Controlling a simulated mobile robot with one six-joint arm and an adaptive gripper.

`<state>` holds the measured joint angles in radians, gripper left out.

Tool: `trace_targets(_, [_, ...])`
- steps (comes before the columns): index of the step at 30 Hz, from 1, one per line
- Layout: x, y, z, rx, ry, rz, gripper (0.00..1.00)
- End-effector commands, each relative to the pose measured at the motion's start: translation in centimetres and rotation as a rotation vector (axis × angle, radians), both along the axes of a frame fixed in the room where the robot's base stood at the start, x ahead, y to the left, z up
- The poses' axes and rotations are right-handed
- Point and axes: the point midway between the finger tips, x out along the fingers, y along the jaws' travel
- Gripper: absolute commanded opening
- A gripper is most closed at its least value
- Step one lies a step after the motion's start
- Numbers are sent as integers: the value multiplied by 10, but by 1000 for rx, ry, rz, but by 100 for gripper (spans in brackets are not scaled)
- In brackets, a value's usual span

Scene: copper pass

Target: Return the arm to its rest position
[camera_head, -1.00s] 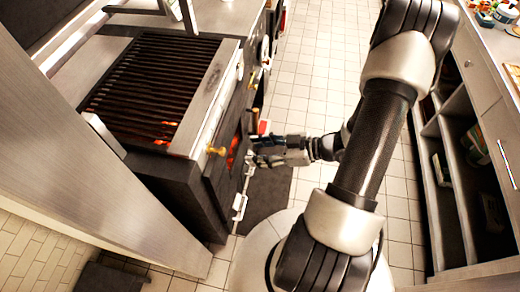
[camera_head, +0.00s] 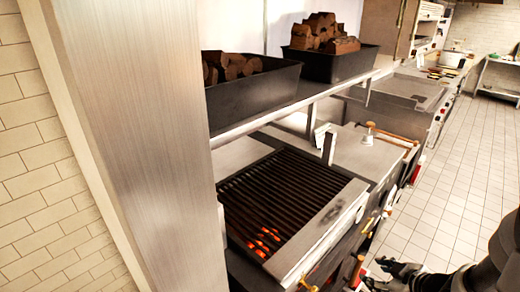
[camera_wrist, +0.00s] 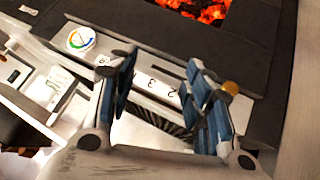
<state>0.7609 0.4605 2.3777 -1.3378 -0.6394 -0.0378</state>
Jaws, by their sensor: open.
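My gripper (camera_wrist: 160,95) is open and empty in the wrist view, its two blue-padded fingers spread apart. Past the fingers is the dark grill front with a numbered scale plate (camera_wrist: 158,84), a round coloured gauge (camera_wrist: 80,39) and an opening with glowing embers (camera_wrist: 195,8). In the head view my gripper (camera_head: 388,275) shows only partly at the bottom edge, low beside the grill front. Part of my arm (camera_head: 490,270) is at the lower right corner; the rest is out of frame.
The grill (camera_head: 290,190) has glowing coals under its bars. Above it, a shelf carries black bins of firewood (camera_head: 265,95) (camera_head: 335,65). A steel panel (camera_head: 130,110) stands at the left. The tiled floor (camera_head: 450,180) at the right is clear.

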Motion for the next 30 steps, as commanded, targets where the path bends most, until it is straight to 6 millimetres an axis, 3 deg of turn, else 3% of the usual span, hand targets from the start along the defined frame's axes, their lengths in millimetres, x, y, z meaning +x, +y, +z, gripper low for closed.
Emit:
trace_targets(1, [9,-5,24,-75,2,-49,46])
trace_targets(3, [14,-14,52,-151,14,-145,46])
trace_targets(8, [2,-11,118,-235,34,-363,46])
trace_targets(11, [-19,7,152,-220,54,-488,46])
trace_targets(15, [-64,49,183,-124,108,-618,46])
trace_targets(21, [-136,127,198,80,246,-673,46])
trace_targets(24, [-165,156,199,156,312,-658,46])
trace_targets(30, [-190,181,199,220,377,-636,46])
